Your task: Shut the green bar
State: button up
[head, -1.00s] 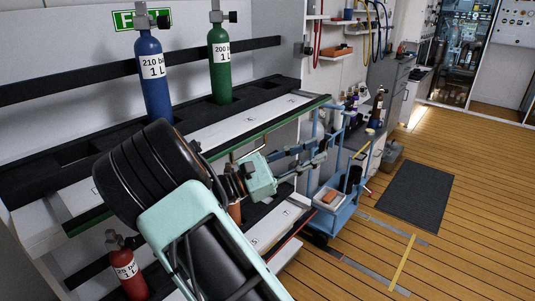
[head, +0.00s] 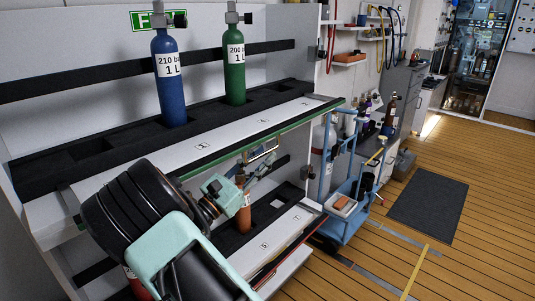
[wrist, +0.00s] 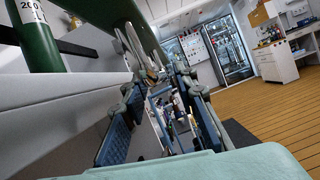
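The green bar (head: 270,135) runs along the front edge of the upper rack shelf in the head view, slanting up to the right. In the wrist view a dark green strip (wrist: 138,28), which looks like the same bar, runs down toward the fingers. My gripper (head: 268,168) shows just below the bar in the head view, in front of the gap between the shelves. In the wrist view my gripper (wrist: 165,115) has its two fingers apart with nothing held between them. I cannot tell whether a finger touches the bar.
A blue cylinder (head: 168,85) and a green cylinder (head: 235,70) stand upright on the upper shelf. An orange cylinder (head: 243,215) stands on the lower shelf, which has a red front bar (head: 285,260). A blue trolley (head: 345,215) stands right of the rack. The wooden floor (head: 470,240) is open.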

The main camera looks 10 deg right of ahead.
jog(key=shift+x, duration=1.3)
grip_shut()
